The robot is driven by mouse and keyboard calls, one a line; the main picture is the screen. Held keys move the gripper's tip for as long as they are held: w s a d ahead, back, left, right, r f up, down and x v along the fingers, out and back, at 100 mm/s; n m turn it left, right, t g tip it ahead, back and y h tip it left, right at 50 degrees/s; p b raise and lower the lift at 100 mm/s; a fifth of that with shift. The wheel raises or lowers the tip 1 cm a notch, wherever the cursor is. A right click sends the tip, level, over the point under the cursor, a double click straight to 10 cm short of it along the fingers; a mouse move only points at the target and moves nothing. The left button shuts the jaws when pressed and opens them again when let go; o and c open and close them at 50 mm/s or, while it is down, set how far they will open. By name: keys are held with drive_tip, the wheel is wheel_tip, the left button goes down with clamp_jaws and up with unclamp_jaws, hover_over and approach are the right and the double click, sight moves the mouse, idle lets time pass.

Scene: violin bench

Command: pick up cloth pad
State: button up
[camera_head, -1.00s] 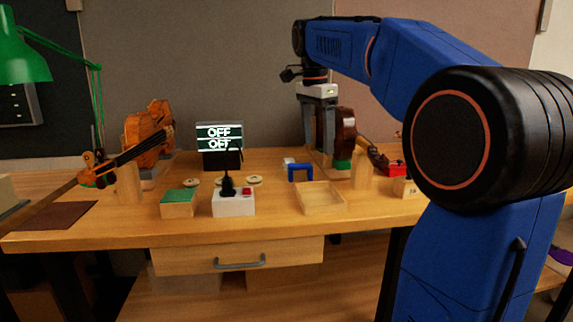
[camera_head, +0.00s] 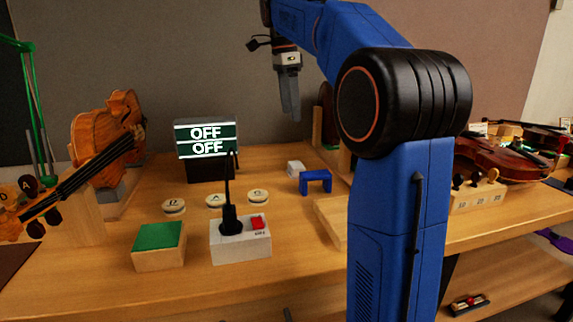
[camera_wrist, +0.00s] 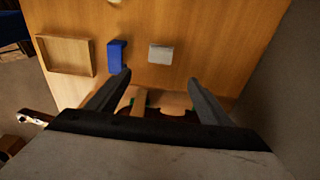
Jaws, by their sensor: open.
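The likeliest cloth pad is a small pale, boxy piece (camera_head: 295,168) on the bench, just behind and left of a blue bridge-shaped block; the wrist view also shows it (camera_wrist: 161,54). I cannot tell its material. My gripper (camera_head: 289,108) hangs above the bench with its fingers pointing down, clear of the bench top. The wrist view shows its two fingers (camera_wrist: 158,77) wide apart with nothing held between them. In that view the pale piece lies beyond the fingertips, roughly in line with the gap.
The blue block (camera_head: 316,177) stands close beside the pale piece. A shallow wooden tray (camera_wrist: 92,58) lies past it. A violin (camera_head: 107,130) stands at left, and a display (camera_head: 206,140) reads OFF. A green-topped block (camera_head: 159,239) and a switch box (camera_head: 241,242) are in front.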

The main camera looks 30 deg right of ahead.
sight(296, 164)
drive_tip(key=f, duration=0.5)
drive_tip(key=d+f, duration=0.1)
drive_tip(key=f, duration=1.1)
drive_tip(key=shift+s+d+f, duration=0.15)
drive_tip(key=shift+s+d, duration=0.05)
drive_tip(key=shift+d, duration=0.2)
drive_tip(key=c, duration=1.2)
wheel_tip(296, 164, up, 10)
drive_tip(key=o, duration=0.5)
drive_tip(key=c, duration=0.3)
